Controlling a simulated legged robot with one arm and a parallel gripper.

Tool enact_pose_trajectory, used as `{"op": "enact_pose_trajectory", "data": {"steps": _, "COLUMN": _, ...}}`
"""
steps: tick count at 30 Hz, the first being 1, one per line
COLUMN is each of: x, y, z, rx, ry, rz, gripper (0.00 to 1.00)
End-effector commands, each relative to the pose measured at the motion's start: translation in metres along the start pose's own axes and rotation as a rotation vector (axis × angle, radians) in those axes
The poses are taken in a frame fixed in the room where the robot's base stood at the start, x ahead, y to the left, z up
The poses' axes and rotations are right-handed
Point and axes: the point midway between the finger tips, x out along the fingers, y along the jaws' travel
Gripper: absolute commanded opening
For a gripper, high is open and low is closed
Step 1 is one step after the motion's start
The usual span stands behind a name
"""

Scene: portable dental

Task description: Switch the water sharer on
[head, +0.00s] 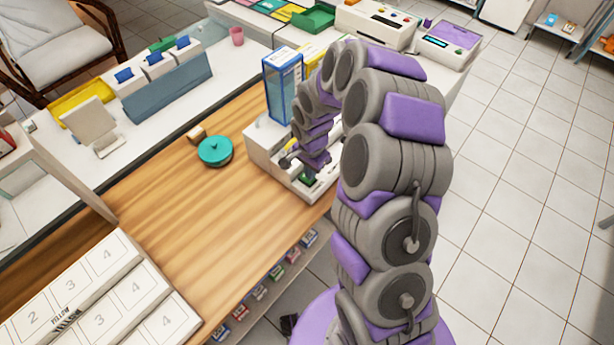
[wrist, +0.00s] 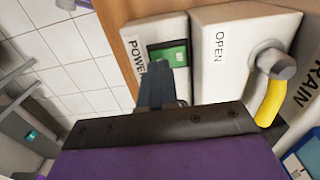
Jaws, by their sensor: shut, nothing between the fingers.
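The water sharer appears to be the white unit (head: 262,142) at the right edge of the wooden counter, partly hidden by my arm. In the wrist view, its panel marked POWER has a green rocker switch (wrist: 170,52). My gripper (wrist: 158,70) is shut and empty, its dark fingertips at the lower left edge of this switch. I cannot tell whether they touch it. To the right is a panel marked OPEN (wrist: 225,60), with a grey knob and yellow lever (wrist: 271,102).
A blue-framed box (head: 283,85) stands behind the unit. A teal lidded pot (head: 215,151) sits left on the wooden counter (head: 150,220). White numbered boxes (head: 100,295) lie at the front left. Open tiled floor (head: 520,200) is to the right.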

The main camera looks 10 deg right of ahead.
Motion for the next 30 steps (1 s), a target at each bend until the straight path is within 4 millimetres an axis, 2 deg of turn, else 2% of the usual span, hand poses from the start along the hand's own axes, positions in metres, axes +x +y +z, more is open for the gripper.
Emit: {"op": "enact_pose_trajectory", "data": {"steps": 30, "x": 0.0095, "y": -0.0001, "z": 0.0, "rx": 0.0, "ry": 0.0, "rz": 0.0, "gripper": 0.0}}
